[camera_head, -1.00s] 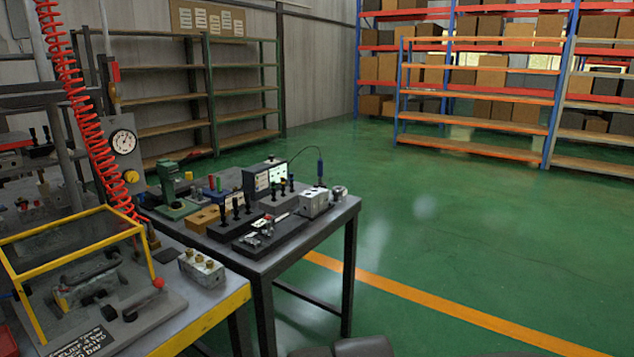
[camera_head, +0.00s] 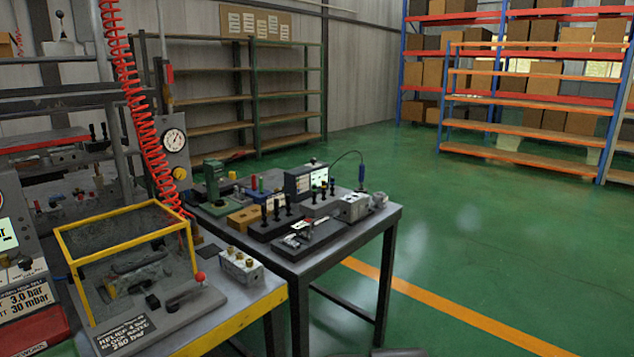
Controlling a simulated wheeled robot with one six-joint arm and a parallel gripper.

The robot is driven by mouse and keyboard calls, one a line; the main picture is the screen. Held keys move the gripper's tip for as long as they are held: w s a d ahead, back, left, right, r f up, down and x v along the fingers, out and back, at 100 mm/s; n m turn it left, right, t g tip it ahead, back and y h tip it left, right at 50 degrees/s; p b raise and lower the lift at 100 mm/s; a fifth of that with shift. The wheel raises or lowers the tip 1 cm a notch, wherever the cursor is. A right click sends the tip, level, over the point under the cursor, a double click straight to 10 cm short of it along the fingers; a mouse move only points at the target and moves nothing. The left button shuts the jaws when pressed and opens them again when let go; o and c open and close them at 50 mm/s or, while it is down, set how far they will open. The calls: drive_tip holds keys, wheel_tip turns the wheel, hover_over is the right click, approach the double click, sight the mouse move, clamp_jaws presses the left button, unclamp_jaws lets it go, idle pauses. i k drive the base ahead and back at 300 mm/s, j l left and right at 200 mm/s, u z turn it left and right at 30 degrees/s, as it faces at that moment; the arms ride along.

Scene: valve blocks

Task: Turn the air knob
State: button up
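A round pressure gauge (camera_head: 174,141) with a white face is on a grey panel beside a red coiled hose (camera_head: 143,110). A small yellow knob (camera_head: 180,173) is on the same panel just below the gauge; it may be the air knob, but no label on it can be read. A dark rounded shape, likely part of my own body, just shows at the bottom edge. My gripper is not in view.
A second table (camera_head: 340,238) holds several fixtures. Shelves (camera_head: 250,100) line the back. Green floor at right is clear.

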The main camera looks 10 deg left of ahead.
sight(25, 263)
drive_tip(key=u, duration=2.15)
